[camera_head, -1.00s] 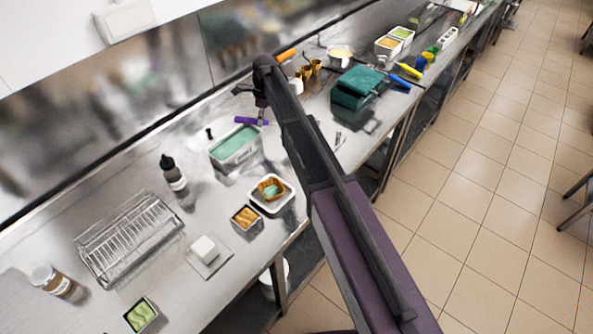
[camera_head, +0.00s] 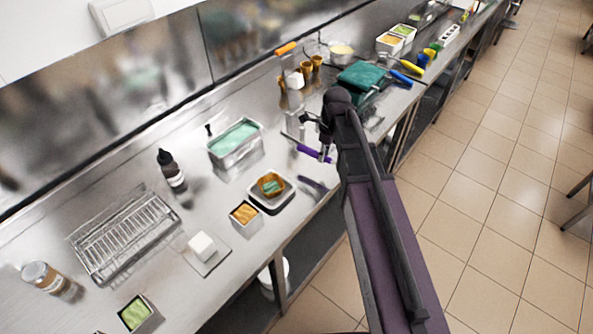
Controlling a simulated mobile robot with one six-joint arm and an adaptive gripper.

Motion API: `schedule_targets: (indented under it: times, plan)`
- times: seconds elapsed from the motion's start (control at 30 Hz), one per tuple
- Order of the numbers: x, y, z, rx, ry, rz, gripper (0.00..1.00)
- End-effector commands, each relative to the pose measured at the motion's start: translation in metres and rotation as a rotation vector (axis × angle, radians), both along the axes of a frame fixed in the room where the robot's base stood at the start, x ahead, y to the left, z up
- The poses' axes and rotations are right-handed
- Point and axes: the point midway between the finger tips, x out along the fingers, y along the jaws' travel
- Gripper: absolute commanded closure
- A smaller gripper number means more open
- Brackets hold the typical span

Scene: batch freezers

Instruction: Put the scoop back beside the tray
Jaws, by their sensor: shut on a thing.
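My gripper (camera_head: 318,142) is shut on a scoop with a purple handle (camera_head: 314,153). It holds the scoop above the counter, to the right of the metal tub of mint-green ice cream (camera_head: 229,152). A dark shadow or reflection lies on the counter below the scoop, with a gap between. The scoop's far end points left toward the tub; its bowl is too small to make out. A small white tray (camera_head: 283,202) near the front edge holds a waffle-coloured cup with green content (camera_head: 270,185). The gripper is behind and to the right of this tray.
A teal folded cloth or box (camera_head: 361,76) sits right of the gripper, with brown cups (camera_head: 305,70) behind. A small orange-filled tub (camera_head: 244,214), a white block on a plate (camera_head: 202,245), a dark bottle (camera_head: 171,171) and a wire rack (camera_head: 124,236) stand left. Counter right of the white tray is clear.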

Motion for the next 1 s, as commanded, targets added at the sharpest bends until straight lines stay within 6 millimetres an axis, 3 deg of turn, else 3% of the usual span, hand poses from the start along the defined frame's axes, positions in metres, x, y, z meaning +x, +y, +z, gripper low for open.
schedule_targets:
  times: [0.03, 0.1, 0.3, 0.77, 1.0]
  plan:
    - [-0.020, -0.014, -0.004, -0.005, 0.002, -0.035, 1.00]
    - [-0.033, -0.026, -0.006, -0.012, 0.005, -0.074, 1.00]
    - [-0.052, -0.044, -0.009, -0.022, 0.010, -0.136, 1.00]
    - [-0.052, -0.044, -0.009, -0.024, 0.011, -0.143, 1.00]
    - [-0.039, -0.025, -0.012, -0.023, 0.011, -0.141, 1.00]
